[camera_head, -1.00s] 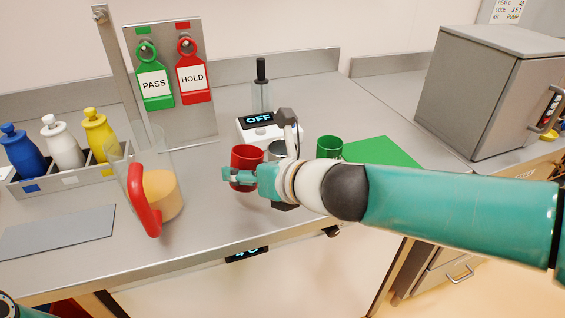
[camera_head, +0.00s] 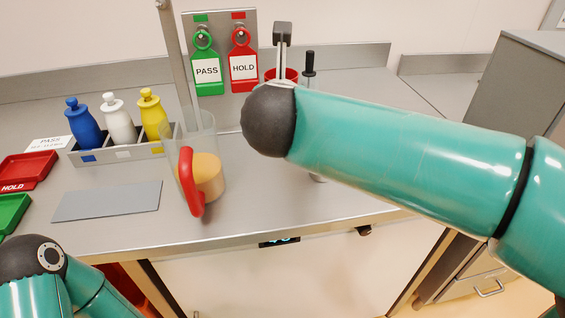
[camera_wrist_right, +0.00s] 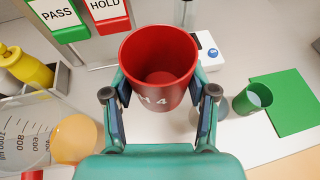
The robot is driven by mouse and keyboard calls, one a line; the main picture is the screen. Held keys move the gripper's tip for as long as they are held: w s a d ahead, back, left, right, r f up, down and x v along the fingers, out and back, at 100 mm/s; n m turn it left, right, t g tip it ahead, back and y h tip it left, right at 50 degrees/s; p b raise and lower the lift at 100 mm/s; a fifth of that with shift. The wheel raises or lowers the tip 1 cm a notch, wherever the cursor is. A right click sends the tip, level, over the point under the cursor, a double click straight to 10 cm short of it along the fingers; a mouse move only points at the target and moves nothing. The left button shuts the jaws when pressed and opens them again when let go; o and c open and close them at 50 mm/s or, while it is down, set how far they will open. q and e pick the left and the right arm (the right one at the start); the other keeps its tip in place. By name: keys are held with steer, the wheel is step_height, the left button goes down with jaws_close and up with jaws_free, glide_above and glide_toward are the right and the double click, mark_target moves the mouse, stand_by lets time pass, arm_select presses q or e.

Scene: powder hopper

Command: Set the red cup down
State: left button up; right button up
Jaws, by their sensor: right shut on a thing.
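The red cup (camera_wrist_right: 158,70) is held between the two fingers of my right gripper (camera_wrist_right: 158,108) in the right wrist view. The cup's mouth faces the camera, its inside looks empty, and its side bears a white mark ending in 4. In the head view only a piece of the red cup (camera_head: 291,74) shows behind my raised right wrist. The cup appears lifted above the bench. My left gripper is not in view; only a left arm link shows at the lower left.
A clear jug with orange powder and a red handle (camera_head: 186,180) stands mid-bench. A rack (camera_head: 117,152) holds blue, white and yellow bottles. PASS and HOLD tags hang behind. A green cup (camera_wrist_right: 258,97) stands by a green mat (camera_wrist_right: 291,103). A grey plate (camera_head: 107,201) lies at front left.

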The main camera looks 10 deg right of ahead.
steer(key=r, duration=0.1)
steer(key=r+m+h+p, duration=0.1)
steer(key=r, duration=0.1)
steer(key=shift+s+a+r+m+h, duration=0.1)
steer(key=shift+a+m+h, duration=0.1)
steer(key=shift+m+h, duration=0.1)
steer(key=shift+s+m+g+h, duration=0.1)
steer(key=shift+m+g+h, duration=0.2)
steer(key=b, duration=0.3)
glide_above(281, 179)
step_height(281, 179, down, 14)
steer(key=shift+f, duration=0.2)
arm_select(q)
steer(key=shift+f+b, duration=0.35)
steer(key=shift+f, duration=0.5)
arm_select(e)
steer(key=shift+f, duration=2.6)
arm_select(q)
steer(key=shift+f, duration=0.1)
arm_select(e)
steer(key=shift+f, duration=0.1)
steer(key=shift+f, duration=0.1)
steer(key=o, duration=1.2)
